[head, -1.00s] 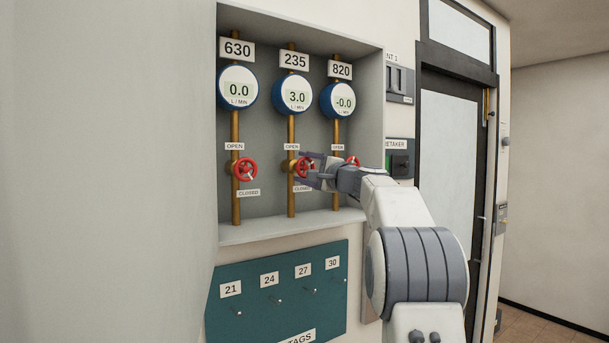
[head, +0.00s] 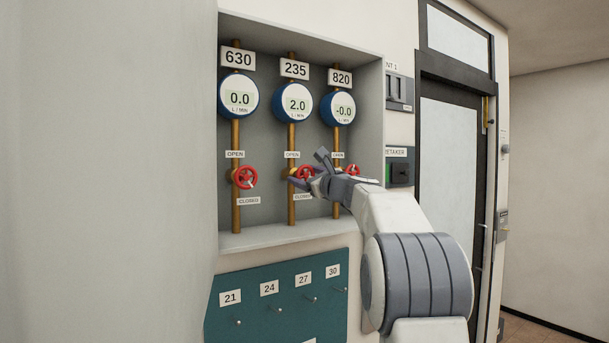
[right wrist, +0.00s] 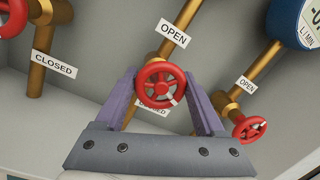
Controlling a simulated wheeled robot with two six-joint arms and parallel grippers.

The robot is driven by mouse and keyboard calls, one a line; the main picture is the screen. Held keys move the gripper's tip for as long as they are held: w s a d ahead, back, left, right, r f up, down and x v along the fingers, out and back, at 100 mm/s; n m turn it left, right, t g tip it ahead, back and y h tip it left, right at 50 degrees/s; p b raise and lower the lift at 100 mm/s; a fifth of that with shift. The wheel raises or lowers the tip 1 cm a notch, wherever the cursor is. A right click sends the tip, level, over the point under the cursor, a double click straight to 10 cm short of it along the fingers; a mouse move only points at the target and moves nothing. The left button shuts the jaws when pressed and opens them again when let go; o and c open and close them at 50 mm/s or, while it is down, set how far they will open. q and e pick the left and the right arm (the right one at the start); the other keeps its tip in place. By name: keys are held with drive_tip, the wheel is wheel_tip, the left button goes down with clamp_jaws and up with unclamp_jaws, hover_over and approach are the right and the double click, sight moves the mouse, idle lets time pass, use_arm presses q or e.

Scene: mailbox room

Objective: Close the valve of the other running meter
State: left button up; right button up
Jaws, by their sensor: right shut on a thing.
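Three meters hang in a wall niche. Meter 235 (head: 293,103) in the middle reads 2.0; meter 630 (head: 238,98) reads 0.0 and meter 820 (head: 339,108) reads -0.0. Below each is a red valve wheel on a brass pipe. My right gripper (head: 309,172) is shut on the middle red wheel (right wrist: 161,87), the valve of meter 235, with one finger on each side of it. In the head view the gripper partly covers this wheel. The 630 wheel (head: 245,176) stands free at left. The 820 wheel (right wrist: 249,128) is right of my gripper. My left gripper is not in view.
OPEN and CLOSED labels sit above and below the wheels. A teal tag board (head: 277,293) with several hooks is below the niche. The niche ledge (head: 285,236) is bare. A dark-framed door (head: 448,150) is at the right.

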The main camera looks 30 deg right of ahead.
drive_tip(key=m, duration=0.2)
drive_tip(key=m+h+p, duration=0.1)
drive_tip(key=m, duration=0.1)
drive_tip(key=shift+d+r, duration=0.1)
drive_tip(key=shift+r, duration=0.1)
drive_tip(key=shift+f+m+g+h+p, duration=0.1)
drive_tip(key=shift+m+g+h+p, duration=0.2)
drive_tip(key=shift+m+p, duration=1.6)
drive_tip(key=shift+m+b, duration=0.5)
drive_tip(key=shift+m, duration=0.2)
drive_tip(key=o, duration=1.3)
drive_tip(key=shift+d, duration=0.1)
drive_tip(key=shift+o, duration=0.2)
drive_tip(key=shift+s+f, duration=0.1)
drive_tip(key=shift+s, duration=0.05)
